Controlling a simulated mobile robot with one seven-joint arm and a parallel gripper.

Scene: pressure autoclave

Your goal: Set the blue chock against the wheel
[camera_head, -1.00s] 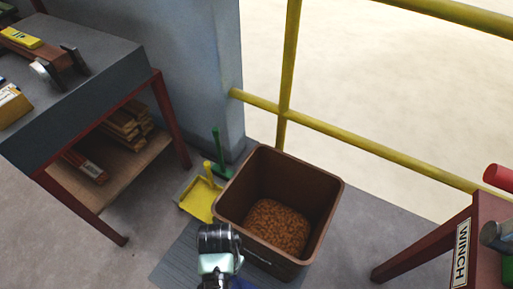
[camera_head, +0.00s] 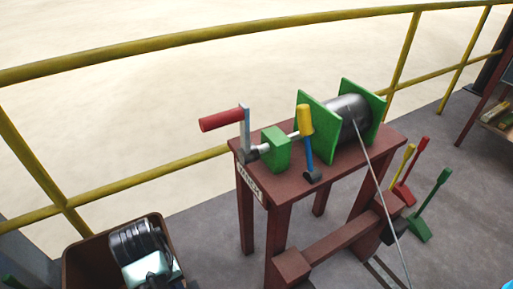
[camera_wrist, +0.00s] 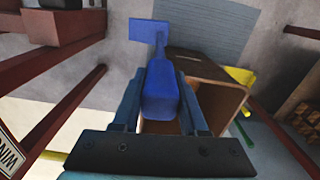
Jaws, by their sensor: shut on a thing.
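My gripper (camera_wrist: 161,88) is shut on the thick handle of the blue chock (camera_wrist: 160,97) in the wrist view. The handle stretches away from the fingers to a thin neck and a flat blue end (camera_wrist: 148,30). The chock is held in the air, over or beside the brown bin. In the head view my wrist covers part of the bin at the lower left; the fingers and the chock do not show there. I cannot make out the wheel for certain in either view.
A red winch table (camera_head: 360,165) stands at the middle right, with green-sided drum, crank and blue lever. Long-handled green (camera_head: 420,228), red (camera_head: 405,193) and yellow pieces stand right of it. The brown bin (camera_head: 85,265) is at lower left. A yellow railing (camera_head: 200,38) runs behind.

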